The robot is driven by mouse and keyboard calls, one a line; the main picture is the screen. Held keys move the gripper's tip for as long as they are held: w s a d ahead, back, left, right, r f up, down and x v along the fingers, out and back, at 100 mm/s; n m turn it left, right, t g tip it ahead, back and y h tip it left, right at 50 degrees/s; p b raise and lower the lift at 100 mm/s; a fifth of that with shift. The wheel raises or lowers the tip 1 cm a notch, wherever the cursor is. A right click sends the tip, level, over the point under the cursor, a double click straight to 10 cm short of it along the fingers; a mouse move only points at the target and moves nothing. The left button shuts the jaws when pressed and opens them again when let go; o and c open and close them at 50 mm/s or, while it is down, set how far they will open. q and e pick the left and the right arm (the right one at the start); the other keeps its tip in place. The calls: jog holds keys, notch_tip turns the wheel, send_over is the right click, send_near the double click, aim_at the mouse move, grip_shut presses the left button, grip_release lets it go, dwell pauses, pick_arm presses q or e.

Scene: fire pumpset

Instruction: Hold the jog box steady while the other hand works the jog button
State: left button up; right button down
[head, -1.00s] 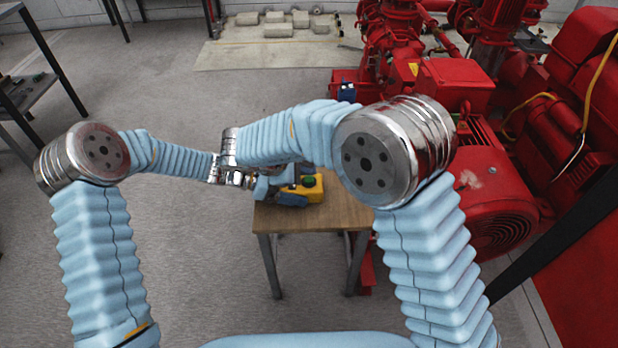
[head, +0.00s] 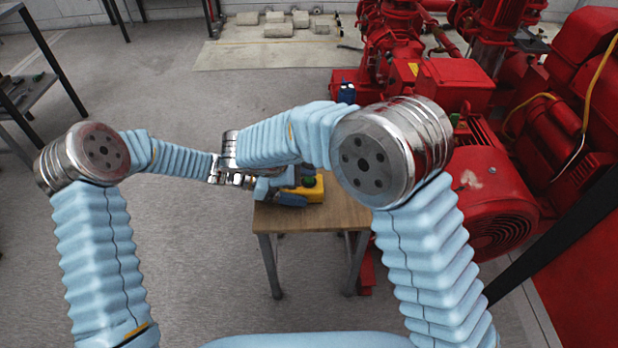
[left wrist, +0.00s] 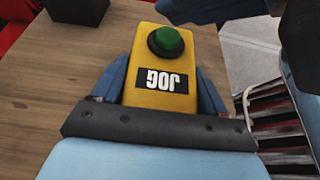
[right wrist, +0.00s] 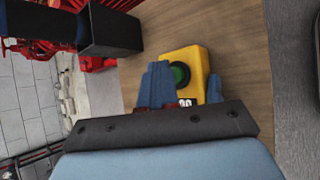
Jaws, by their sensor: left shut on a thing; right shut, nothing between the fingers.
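The yellow jog box (left wrist: 160,65) stands on the wooden table, with a JOG label and a round green button (left wrist: 167,41) in a dark collar. My left gripper (left wrist: 158,92) is shut on the box, with a blue finger along each side. My right gripper (right wrist: 158,85) is shut and empty beside the button in the right wrist view. Its fingertips overlap the button's edge there, and I cannot tell whether they touch it. In the head view the box (head: 316,191) and the button (head: 308,181) show partly behind the grippers, beyond my right forearm.
The small wooden table (head: 340,212) has bare top to the right of the box. Red pump machinery (head: 480,170) stands close on the right. A dark shelf rack (head: 25,90) is at the far left. The grey floor between is clear.

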aim_at(306, 181)
jog(key=shift+f, duration=0.65)
dwell(1.5)
jog(key=shift+r, duration=0.1)
dwell(2.9)
jog(key=shift+r, duration=0.85)
jog(key=shift+r, duration=2.5)
pick_arm(q)
jog(key=o, duration=1.3)
